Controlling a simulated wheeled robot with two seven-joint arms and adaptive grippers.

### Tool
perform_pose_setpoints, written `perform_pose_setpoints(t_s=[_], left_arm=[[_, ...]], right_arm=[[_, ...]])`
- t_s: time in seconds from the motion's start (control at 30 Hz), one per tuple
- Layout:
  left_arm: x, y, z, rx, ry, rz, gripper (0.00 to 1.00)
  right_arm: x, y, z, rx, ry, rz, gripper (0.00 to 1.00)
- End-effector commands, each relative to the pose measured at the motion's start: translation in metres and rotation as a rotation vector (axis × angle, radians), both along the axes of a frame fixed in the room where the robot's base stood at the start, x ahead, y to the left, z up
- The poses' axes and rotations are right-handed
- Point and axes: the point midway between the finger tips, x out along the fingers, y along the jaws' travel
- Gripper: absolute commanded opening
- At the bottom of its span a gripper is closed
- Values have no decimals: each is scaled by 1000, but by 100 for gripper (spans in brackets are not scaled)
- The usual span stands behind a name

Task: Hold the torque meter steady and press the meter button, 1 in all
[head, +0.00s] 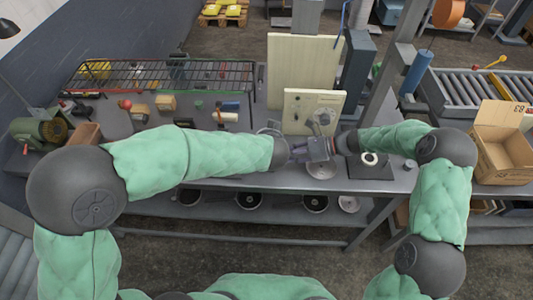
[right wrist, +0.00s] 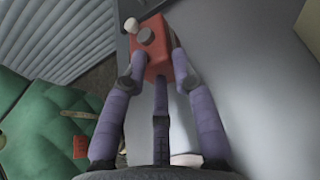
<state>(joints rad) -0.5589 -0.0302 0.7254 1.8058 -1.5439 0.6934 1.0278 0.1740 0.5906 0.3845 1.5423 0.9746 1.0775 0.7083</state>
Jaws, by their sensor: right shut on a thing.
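In the right wrist view a red box-shaped device, which I take to be the torque meter (right wrist: 155,62), has a round grey button or knob (right wrist: 146,36) on its face. A small pale knob (right wrist: 131,25) shows at its corner. My right gripper (right wrist: 160,80) is shut on the red body, with its purple fingers around it. In the head view my right gripper (head: 333,146) and left gripper (head: 313,150) are close together over the bench. The meter is mostly hidden there. The left fingers are too small to read as open or shut.
The grey bench (head: 235,176) has a wire rack (head: 165,75) with small parts at the left. A pale upright panel (head: 298,105) stands behind the grippers. A round metal dish (head: 321,170) lies below them. A dark pad (head: 371,170) with a white ring is at the right.

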Motion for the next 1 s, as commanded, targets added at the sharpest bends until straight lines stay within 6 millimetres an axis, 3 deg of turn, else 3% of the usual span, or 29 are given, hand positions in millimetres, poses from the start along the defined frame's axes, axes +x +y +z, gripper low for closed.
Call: perform_pose_setpoints(t_s=[0.03, 0.37, 0.4, 0.5, 0.83, 1.0], left_arm=[[0, 0, -1, 0, 0, 0, 0], [0, 0, -1, 0, 0, 0, 0], [0, 0, -1, 0, 0, 0, 0], [0, 0, -1, 0, 0, 0, 0], [0, 0, 0, 0, 0, 0, 0], [0, 0, 0, 0, 0, 0, 0]], right_arm=[[-7, 2, -11, -9, 16, 10, 0], [-7, 2, -11, -9, 16, 10, 0], [-7, 2, -11, -9, 16, 10, 33], [-7, 2, -11, -9, 16, 9, 55], [-3, -2, -4, -5, 6, 4, 55], [-1, -20, 4, -6, 4, 1, 55]])
